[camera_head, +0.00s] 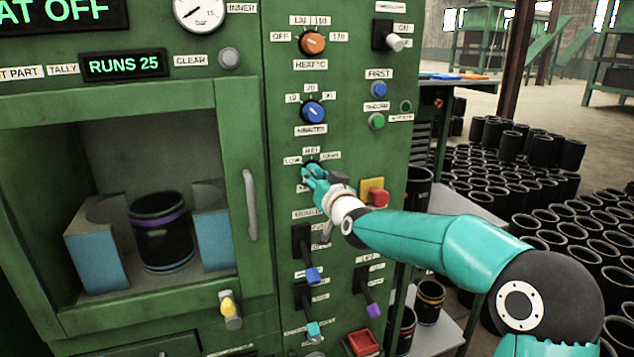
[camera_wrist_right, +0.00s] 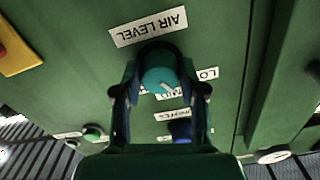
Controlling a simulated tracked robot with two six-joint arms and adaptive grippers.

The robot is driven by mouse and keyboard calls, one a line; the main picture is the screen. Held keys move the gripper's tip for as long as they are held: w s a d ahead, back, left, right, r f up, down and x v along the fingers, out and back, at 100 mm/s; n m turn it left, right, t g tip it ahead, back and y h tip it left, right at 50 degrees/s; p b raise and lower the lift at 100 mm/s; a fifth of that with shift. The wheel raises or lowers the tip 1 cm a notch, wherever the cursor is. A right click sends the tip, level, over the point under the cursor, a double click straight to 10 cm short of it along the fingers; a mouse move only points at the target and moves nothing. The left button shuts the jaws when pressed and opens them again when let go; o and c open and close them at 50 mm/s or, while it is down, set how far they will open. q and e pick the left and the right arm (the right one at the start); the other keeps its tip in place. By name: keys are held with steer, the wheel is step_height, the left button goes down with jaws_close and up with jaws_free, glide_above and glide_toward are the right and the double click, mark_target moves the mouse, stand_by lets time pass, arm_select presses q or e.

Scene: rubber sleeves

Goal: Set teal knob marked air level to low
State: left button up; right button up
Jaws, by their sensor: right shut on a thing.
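The teal knob (camera_wrist_right: 157,78) sits between my right gripper's fingers (camera_wrist_right: 163,91) in the right wrist view, below an upside-down AIR LEVEL label (camera_wrist_right: 149,27). The gripper is shut on it, one finger on each side. The knob's white line slants down and right, between the MID label (camera_wrist_right: 168,94) and the partly visible LOW label (camera_wrist_right: 207,74). In the head view my right gripper (camera_head: 312,174) covers most of the knob, under the LOW (camera_head: 292,160), MID (camera_head: 311,150) and HIGH (camera_head: 330,155) labels. My left gripper is not in view.
A blue knob (camera_head: 313,111) and an orange knob (camera_head: 312,41) are above on the green panel. A red button on a yellow plate (camera_head: 372,187) is close to my right wrist. Levers (camera_head: 311,273) stick out below. The oven door handle (camera_head: 250,204) is left.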

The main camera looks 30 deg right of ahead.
steer(key=shift+f+n, duration=0.1)
steer(key=shift+n, duration=1.5)
steer(key=o, duration=1.2)
steer(key=shift+c, duration=0.2)
steer(key=shift+s, duration=0.1)
steer(key=v, duration=1.1)
steer(key=shift+s, duration=0.4)
steer(key=shift+f, duration=0.1)
